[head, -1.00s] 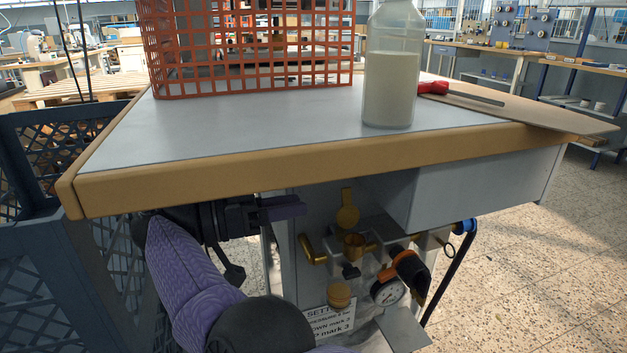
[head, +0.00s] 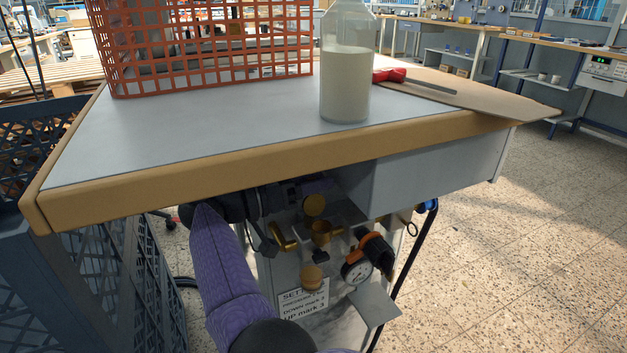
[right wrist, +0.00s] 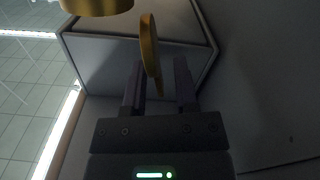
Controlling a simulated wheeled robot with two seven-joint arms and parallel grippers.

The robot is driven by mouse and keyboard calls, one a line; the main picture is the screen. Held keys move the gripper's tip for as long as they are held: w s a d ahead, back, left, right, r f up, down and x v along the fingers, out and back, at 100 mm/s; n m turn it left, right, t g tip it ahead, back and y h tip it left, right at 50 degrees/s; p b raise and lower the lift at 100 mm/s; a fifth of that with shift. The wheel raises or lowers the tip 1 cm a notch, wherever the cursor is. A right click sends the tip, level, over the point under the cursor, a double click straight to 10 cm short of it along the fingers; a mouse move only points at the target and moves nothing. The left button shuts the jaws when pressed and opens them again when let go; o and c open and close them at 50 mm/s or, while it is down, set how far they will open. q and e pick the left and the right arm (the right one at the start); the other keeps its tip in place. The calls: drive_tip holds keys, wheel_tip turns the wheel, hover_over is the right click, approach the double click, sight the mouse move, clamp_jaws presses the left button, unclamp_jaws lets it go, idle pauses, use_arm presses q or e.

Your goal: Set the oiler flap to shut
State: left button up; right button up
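The oiler flap (head: 313,205) is a brass disc standing up above the brass oiler cup (head: 320,233) under the table edge. In the right wrist view the flap (right wrist: 150,48) shows nearly edge-on, between my two dark fingers. My right gripper (head: 316,189) is open around it, with a visible gap on the right finger's side; contact on the left side I cannot tell. A round brass part (right wrist: 97,5) shows at the top of that view. In the head view the fingertips are partly hidden by the flap and the table edge. My left gripper is out of view.
The tabletop (head: 215,130) overhangs the fittings closely. Beside the cup are a brass elbow (head: 283,238), a pressure gauge (head: 357,271) and an orange-black knob (head: 374,250). A placard (head: 303,299) hangs below. A bottle (head: 346,85) and red basket (head: 210,75) stand on top.

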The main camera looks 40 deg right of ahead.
clamp_jaws()
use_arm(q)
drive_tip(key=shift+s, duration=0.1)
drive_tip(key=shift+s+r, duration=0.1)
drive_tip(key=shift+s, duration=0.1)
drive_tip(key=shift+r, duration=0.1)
